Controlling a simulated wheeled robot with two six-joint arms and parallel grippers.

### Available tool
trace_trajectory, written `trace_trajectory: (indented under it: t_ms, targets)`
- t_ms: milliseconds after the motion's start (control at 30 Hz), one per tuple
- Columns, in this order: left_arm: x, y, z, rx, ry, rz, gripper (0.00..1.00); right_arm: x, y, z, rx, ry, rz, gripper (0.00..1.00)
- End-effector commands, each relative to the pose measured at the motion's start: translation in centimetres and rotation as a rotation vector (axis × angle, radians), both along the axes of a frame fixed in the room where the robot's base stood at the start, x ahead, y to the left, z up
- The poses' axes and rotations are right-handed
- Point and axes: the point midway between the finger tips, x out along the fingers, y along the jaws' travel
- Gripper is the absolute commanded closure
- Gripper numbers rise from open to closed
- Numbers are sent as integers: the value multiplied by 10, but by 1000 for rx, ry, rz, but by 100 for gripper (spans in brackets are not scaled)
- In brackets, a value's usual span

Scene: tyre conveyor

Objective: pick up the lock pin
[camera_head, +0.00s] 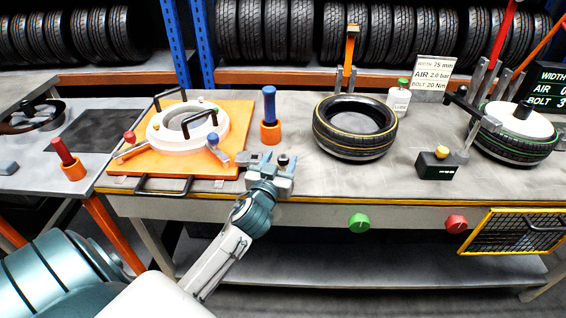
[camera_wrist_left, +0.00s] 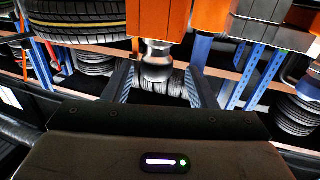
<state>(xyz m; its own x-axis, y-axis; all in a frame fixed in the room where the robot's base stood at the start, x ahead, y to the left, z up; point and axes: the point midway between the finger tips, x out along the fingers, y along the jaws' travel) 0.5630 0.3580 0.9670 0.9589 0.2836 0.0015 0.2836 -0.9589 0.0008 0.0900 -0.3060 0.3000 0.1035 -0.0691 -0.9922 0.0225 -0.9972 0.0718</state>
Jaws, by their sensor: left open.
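What looks like the lock pin (camera_wrist_left: 157,62) is a short silver pin with a rounded head, standing from an orange block (camera_wrist_left: 163,18) in the left wrist view. My left gripper (camera_wrist_left: 163,85) is open, with one finger on each side of the pin; I cannot tell whether either touches it. In the head view my left gripper (camera_head: 272,162) is at the bench's front edge, and a small dark knob (camera_head: 283,159) shows at its jaws. The orange block is hidden there behind the gripper. My right gripper is not in view.
A blue-handled tool in an orange holder (camera_head: 270,130) stands just behind my left gripper. An orange plate with a white ring (camera_head: 160,133) lies left. A tyre (camera_head: 340,143) lies right, with a black box (camera_head: 434,170) beyond it. Bare bench lies between them.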

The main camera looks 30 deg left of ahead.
Motion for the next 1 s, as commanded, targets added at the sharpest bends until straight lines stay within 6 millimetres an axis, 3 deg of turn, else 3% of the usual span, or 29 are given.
trace_trajectory:
  t_ms: [200, 500, 533, 800, 1000]
  targets:
    - [31, 5, 0, 0, 0, 1, 48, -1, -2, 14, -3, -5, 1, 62]
    - [36, 7, -3, 0, 0, 0, 48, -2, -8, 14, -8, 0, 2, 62]
    - [36, 7, -3, 0, 0, 0, 50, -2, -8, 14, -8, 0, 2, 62]
    - [36, 7, -3, 1, 1, 0, 99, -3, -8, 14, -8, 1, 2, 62]
    - [36, 7, -2, 1, 0, 0, 99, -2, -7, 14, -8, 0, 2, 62]
